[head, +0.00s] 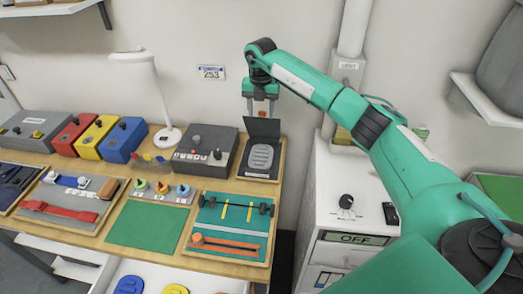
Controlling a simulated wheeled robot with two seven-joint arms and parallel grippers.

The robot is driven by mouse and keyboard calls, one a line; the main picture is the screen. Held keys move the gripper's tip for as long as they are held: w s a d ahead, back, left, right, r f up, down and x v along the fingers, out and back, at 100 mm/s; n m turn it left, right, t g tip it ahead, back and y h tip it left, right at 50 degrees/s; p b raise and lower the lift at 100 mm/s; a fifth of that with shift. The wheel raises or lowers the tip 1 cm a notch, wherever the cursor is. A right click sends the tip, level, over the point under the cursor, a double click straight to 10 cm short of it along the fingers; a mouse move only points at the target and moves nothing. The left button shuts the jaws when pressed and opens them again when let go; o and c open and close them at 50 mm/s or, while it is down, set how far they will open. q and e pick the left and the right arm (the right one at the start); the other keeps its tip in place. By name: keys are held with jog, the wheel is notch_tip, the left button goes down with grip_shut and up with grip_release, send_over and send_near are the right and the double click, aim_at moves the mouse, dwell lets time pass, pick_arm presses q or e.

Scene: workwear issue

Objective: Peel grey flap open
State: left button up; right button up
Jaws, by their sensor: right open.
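The dark grey flap (263,129) stands roughly upright at the back of a small board (243,171) at the table's back right corner. In front of it a lighter grey ribbed oval pad (262,157) lies uncovered on the board. My right gripper (260,111) is open and points down just above and behind the flap's top edge. The flap hides part of the fingertips, and I cannot tell whether they touch it. My left gripper is out of view.
A dark grey box with knobs (208,148) stands left of the board, and a white lamp (166,136) beyond it. A board with orange and black parts (232,227) lies in front. A white cabinet (330,190) stands right, past a gap.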

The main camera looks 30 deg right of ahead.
notch_tip(320, 180, up, 6)
jog(key=s+p, duration=0.1)
jog(key=p, duration=0.2)
jog(key=shift+a+r, duration=0.2)
jog(key=shift+a, duration=0.25)
jog(key=shift+f, duration=0.1)
dwell(0.4)
